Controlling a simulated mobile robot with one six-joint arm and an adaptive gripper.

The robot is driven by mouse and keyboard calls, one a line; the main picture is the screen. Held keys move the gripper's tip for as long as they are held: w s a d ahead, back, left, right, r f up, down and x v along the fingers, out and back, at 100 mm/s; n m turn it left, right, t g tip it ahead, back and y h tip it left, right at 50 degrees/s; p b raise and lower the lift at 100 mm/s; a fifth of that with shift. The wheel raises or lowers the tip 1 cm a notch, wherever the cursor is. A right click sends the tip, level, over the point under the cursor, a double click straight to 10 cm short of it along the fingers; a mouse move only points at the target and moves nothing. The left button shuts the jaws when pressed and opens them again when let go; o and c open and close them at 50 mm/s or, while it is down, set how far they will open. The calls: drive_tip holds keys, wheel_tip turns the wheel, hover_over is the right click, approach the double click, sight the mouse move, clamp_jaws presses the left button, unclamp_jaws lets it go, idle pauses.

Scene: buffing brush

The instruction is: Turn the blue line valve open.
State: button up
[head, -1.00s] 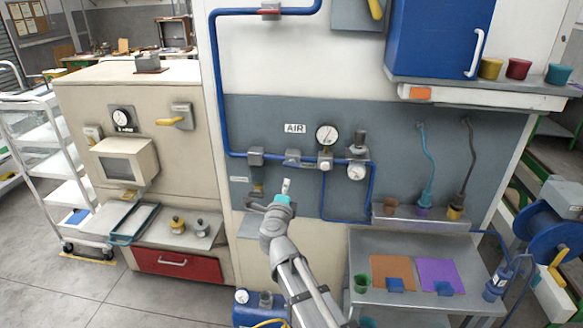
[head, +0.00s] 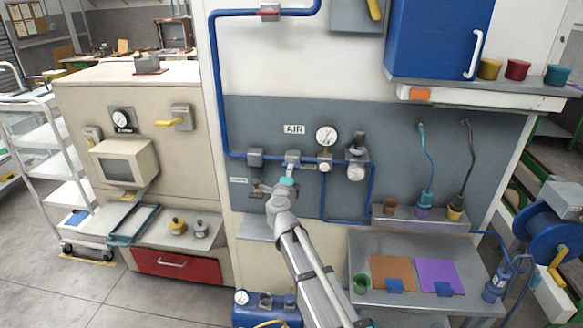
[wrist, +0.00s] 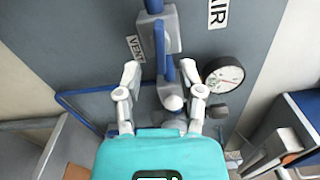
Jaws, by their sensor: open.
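The blue air line (head: 235,157) runs along the grey wall panel. A grey valve body (head: 292,157) sits on it below the AIR label; it appears in the wrist view (wrist: 158,32) with a blue bar running down from it. I cannot tell the handle from the pipe. My gripper (head: 275,180) is in front of the panel, just below this valve. In the wrist view my gripper (wrist: 164,85) is open, with a finger on each side of the blue line and a pale round fitting (wrist: 172,101). Nothing is visibly held, and contact cannot be told.
A pressure gauge (head: 326,136) and a regulator (head: 357,160) sit right of the valve. Another grey fitting (head: 255,157) is to its left, above the VENT label. A metal bench (head: 430,307) stands at lower right, and a beige machine (head: 75,120) at left.

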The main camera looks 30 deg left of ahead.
drive_tip(key=shift+x, duration=2.35)
clamp_jaws()
